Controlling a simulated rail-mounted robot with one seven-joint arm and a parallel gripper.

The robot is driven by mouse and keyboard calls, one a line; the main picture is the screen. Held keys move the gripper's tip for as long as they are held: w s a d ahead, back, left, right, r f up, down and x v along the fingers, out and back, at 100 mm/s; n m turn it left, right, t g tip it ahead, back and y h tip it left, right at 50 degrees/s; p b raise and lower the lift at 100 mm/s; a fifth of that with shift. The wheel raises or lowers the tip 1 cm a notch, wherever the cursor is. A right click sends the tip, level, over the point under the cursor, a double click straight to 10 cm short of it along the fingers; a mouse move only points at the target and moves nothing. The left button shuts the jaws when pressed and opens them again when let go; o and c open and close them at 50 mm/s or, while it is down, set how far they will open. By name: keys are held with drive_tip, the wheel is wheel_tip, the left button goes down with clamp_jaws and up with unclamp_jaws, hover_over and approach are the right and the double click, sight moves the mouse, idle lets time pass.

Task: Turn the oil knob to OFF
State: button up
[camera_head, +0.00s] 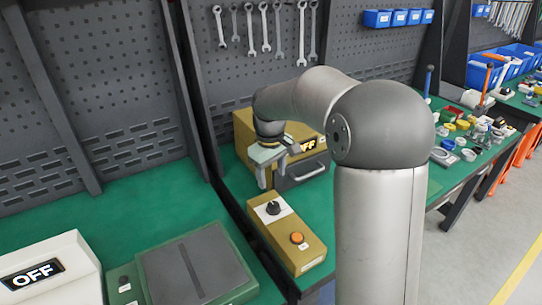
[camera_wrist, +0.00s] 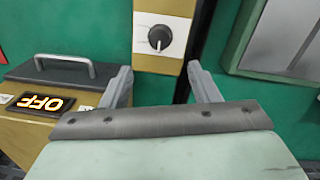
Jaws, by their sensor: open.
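A black rotary knob (camera_head: 272,208) sits on a white plate on top of a yellow control box (camera_head: 310,247). In the wrist view the knob (camera_wrist: 160,37) is at top centre, with a pale pointer line on its face. Its label is too small to read, so I cannot confirm it is the oil knob. My gripper (camera_head: 272,179) is open and empty, behind the knob and apart from it. In the wrist view its two spread fingers (camera_wrist: 160,70) stand below the knob on either side of its line.
A yellow machine (camera_head: 243,128) with a lit OFF display and a handle (camera_head: 305,174) stands close behind my gripper. An orange button (camera_head: 297,238) is on the control box's near end.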

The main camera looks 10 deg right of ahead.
wheel_tip(320, 180, up, 6)
drive_tip(key=shift+r, duration=0.25)
drive_tip(key=shift+s+a, duration=0.1)
drive_tip(key=s+f+m, duration=0.2)
drive_tip(key=s+f, duration=0.2)
drive_tip(key=s, duration=1)
drive_tip(key=s+f+m, duration=0.3)
drive_tip(key=s+f, duration=0.2)
drive_tip(key=s, duration=0.9)
drive_tip(key=shift+s+f+m+y, duration=0.15)
drive_tip(key=shift+s+m+y, duration=0.15)
drive_tip(key=shift+y, duration=0.1)
drive_tip(key=shift+a, duration=0.1)
